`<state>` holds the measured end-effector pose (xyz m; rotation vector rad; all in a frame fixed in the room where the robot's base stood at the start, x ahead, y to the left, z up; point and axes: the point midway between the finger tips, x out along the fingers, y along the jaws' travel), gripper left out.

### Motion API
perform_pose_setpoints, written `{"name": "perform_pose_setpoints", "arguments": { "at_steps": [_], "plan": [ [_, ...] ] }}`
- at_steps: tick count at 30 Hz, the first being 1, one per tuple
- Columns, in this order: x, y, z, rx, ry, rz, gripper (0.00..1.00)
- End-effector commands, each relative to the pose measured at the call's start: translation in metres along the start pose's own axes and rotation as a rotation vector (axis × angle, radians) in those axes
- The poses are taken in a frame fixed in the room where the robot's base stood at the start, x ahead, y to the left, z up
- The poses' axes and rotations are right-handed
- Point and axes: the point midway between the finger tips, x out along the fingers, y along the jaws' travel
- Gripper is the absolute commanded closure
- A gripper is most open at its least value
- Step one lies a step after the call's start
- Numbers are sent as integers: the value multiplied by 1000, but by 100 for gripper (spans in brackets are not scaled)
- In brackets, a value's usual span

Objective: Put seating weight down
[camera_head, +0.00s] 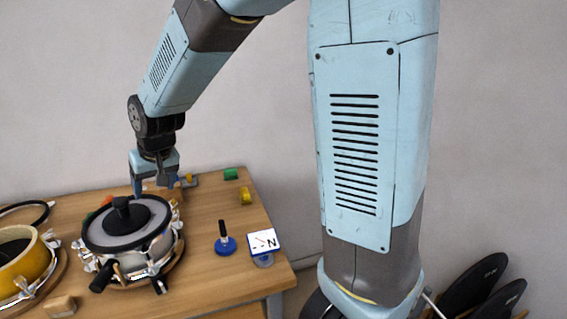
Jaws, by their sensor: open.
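A black weight with an upright knob (124,213), which I take as the seating weight, rests on the grey mesh head of a round pad (151,208). The pad has a black hoop and silvery clamps around its side. My gripper (155,190) is open and points down just behind and right of the knob. It appears empty and apart from the weight. How high its fingertips are above the mesh is hard to tell.
A yellow drum shell (27,268) stands at the left edge, with a loose black hoop (24,204) behind it. A blue-based tool (225,246) and a white gauge (263,240) stand on the right of the wooden table (222,210).

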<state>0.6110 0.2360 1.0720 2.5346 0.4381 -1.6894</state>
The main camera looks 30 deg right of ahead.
Motion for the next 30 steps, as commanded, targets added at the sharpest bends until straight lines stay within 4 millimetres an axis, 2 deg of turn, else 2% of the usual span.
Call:
{"name": "perform_pose_setpoints", "arguments": {
  "at_steps": [3, 14, 30],
  "plan": [
    [-4, 22, 8, 37, -30, -24, 29],
    [-33, 70, 35, 108, -74, -92, 29],
    [-106, 125, 81, 167, -31, -128, 29]
  ]
}}
